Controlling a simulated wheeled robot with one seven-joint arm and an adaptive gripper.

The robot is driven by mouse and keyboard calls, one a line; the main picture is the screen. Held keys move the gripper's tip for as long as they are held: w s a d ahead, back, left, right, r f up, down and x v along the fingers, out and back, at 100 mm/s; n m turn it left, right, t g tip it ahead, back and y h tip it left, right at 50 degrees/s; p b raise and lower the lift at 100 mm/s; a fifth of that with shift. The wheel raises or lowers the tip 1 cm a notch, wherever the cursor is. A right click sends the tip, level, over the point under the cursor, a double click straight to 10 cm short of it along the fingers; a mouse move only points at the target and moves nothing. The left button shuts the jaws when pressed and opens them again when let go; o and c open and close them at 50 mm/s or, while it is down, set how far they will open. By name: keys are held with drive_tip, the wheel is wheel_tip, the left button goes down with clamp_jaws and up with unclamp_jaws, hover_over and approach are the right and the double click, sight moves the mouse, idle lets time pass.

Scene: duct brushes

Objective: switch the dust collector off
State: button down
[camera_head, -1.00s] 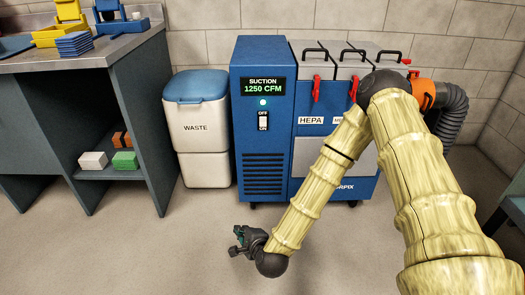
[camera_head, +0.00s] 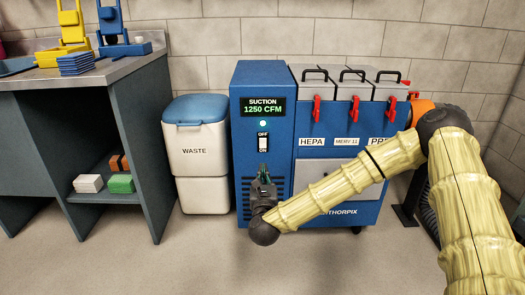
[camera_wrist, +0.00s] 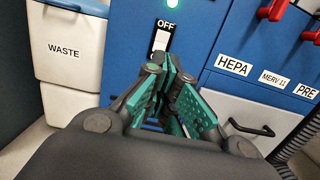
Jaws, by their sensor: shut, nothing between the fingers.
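The dust collector (camera_head: 240,165) is a blue cabinet with a display (camera_head: 263,107) reading "SUCTION 1250 CFM" and a lit green lamp (camera_head: 263,124). Below the lamp is a white rocker switch (camera_head: 263,142), marked OFF above and ON below. My gripper (camera_head: 264,172) is shut and empty, pointing up in front of the cabinet just below the switch. In the wrist view its green-padded fingers (camera_wrist: 172,62) meet just below the switch (camera_wrist: 161,40) and hide its lower part. I cannot tell whether they touch the panel.
A white waste bin (camera_head: 197,155) with a blue lid stands left of the collector. A workbench (camera_head: 150,72) with shelves is further left. Red latches (camera_head: 317,108) and black handles top the filter bays at right. The floor in front is clear.

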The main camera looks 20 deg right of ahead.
sight(262, 144)
drive_tip(key=b+x, duration=0.5)
drive_tip(key=x, duration=0.8)
drive_tip(key=shift+w+b, duration=0.35)
drive_tip(key=shift+w, duration=0.15)
drive_tip(key=shift+d+r, duration=0.1)
drive_tip(key=shift+r, duration=0.05)
